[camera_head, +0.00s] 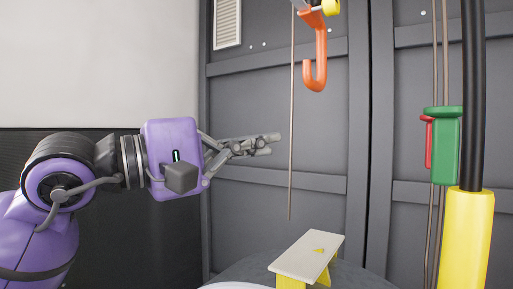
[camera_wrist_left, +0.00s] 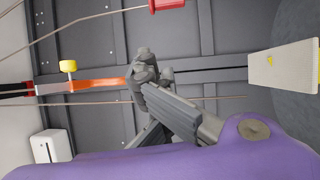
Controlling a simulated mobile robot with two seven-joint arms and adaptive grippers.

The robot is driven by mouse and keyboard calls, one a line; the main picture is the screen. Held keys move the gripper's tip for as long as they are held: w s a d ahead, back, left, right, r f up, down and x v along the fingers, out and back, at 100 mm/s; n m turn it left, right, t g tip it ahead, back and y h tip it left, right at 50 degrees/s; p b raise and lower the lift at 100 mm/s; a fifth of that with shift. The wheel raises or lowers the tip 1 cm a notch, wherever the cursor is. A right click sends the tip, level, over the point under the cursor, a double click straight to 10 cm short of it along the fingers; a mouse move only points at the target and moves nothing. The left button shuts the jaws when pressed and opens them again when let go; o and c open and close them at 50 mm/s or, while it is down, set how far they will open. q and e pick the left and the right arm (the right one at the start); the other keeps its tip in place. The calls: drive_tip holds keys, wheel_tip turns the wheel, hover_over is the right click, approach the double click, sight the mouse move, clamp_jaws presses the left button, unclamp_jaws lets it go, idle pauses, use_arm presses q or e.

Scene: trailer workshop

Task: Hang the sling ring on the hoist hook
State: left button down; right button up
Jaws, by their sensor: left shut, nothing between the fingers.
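The orange hoist hook (camera_head: 318,68) hangs at the top, its open curve at the bottom. It also shows in the left wrist view (camera_wrist_left: 90,86), lying sideways at the left. My left gripper (camera_head: 274,143) is shut and empty, its fingers pointing right, below and left of the hook in the head view. Its fingers also show in the left wrist view (camera_wrist_left: 150,72), apart from the hook as far as I can tell. I cannot make out a sling ring in either view. My right gripper is not in view.
A thin rod or line (camera_head: 291,150) hangs just right of my left fingertips. A pale board on yellow legs (camera_head: 300,255) stands below on a dark rounded surface. At the right are a green block (camera_head: 446,150) on lines and a yellow cylinder (camera_head: 467,240) with a black hose.

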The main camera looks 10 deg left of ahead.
use_arm(q)
wheel_tip(320, 180, down, 5)
drive_tip(key=g+h+b, duration=0.1)
drive_tip(key=h+b, duration=0.3)
drive_tip(key=b, duration=0.3)
drive_tip(key=shift+w+d, duration=2.4)
drive_tip(key=shift+w, duration=2.15)
drive_tip(key=shift+w+d, duration=2.4)
drive_tip(key=shift+w, duration=2.15)
wheel_tip(320, 180, down, 7)
drive_tip(key=b, duration=0.3)
drive_tip(key=shift+f+b, duration=0.15)
drive_tip(key=shift+b, duration=0.15)
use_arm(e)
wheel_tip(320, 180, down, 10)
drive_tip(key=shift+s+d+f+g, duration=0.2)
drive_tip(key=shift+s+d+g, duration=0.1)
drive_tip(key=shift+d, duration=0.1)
